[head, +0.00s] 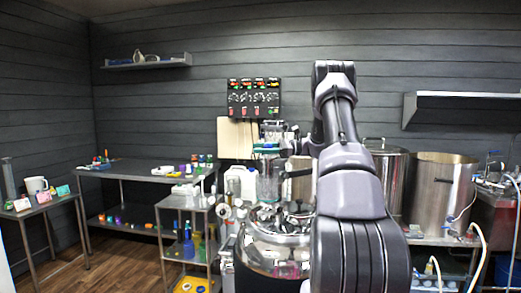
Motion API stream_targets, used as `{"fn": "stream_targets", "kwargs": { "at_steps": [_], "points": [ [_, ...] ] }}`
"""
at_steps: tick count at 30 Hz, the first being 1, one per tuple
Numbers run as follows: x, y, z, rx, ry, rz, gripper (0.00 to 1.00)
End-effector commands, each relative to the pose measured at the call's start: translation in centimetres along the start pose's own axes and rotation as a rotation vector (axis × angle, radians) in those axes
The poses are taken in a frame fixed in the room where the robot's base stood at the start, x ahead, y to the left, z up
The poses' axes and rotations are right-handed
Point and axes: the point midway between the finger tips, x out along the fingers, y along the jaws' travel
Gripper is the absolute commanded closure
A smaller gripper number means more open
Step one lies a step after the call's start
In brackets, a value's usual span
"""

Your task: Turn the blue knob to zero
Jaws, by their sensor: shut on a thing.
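My arm rises from the lower right, bends at the top and comes down behind its own links. My gripper (284,142) shows only as a small, partly covered shape left of the wrist, above the steel vessel and by a clear glass cylinder (269,181). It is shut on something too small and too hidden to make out. I cannot pick out the blue knob in this view. A black control panel (253,97) with red parts and several dials hangs on the wall behind, apart from my gripper.
A steel vessel (285,238) stands just below my gripper. Large steel pots (440,194) stand on the right. A small shelf table (183,204) and a long bench (135,168) stand on the left. Wooden floor (105,262) is free at the lower left.

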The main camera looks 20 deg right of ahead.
Motion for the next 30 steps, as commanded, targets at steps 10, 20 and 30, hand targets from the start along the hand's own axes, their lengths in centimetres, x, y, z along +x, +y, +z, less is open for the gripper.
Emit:
{"fn": "stream_targets", "kwargs": {
  "at_steps": [10,20,30],
  "points": [
    [-0.07,0.24,0.13,-0.001,-0.035,0.100,1.00],
    [-0.04,0.27,0.19,-0.001,-0.038,0.111,1.00],
    [-0.01,0.30,0.16,-0.001,-0.038,0.111,0.43]
  ]
}}
